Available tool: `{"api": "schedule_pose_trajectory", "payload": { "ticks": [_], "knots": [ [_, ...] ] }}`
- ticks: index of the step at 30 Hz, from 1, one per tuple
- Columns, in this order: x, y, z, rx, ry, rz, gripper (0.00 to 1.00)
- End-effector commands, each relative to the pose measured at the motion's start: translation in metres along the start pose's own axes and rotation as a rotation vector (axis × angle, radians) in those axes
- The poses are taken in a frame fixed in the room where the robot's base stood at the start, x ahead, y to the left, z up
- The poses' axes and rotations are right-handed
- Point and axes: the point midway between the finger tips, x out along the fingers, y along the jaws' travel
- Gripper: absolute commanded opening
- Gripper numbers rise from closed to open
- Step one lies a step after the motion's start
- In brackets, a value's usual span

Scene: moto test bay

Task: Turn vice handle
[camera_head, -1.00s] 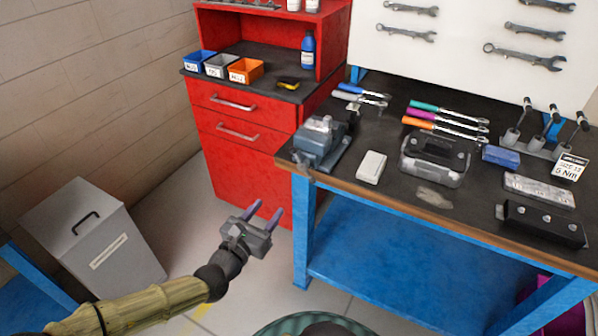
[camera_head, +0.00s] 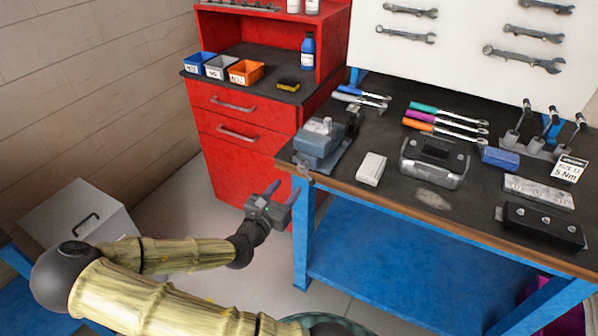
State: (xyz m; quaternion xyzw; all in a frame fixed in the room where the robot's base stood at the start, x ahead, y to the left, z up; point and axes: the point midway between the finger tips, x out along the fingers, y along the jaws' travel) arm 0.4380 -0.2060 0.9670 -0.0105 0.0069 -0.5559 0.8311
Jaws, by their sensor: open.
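The vice (camera_head: 320,141) is a blue-grey block bolted at the left front corner of the dark workbench. Its handle (camera_head: 301,166) seems to be the small grey part at its front, by the bench edge; its details are too small to tell. My gripper (camera_head: 282,190) is open and empty. In the picture it is just left of the bench's front left leg, below and left of the vice, apart from the handle.
The workbench (camera_head: 390,205) has a brown front edge and blue legs. A red cabinet (camera_head: 245,165) stands behind my gripper. A grey bin (camera_head: 75,215) stands at left.

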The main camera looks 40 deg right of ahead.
Motion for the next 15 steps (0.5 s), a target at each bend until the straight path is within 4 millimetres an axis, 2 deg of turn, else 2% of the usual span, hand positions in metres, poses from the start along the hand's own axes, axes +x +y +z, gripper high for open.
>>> {"api": "schedule_pose_trajectory", "payload": {
  "ticks": [15],
  "knots": [
    [0.07,0.0,0.001,0.001,0.0,-0.002,0.47]
  ]
}}
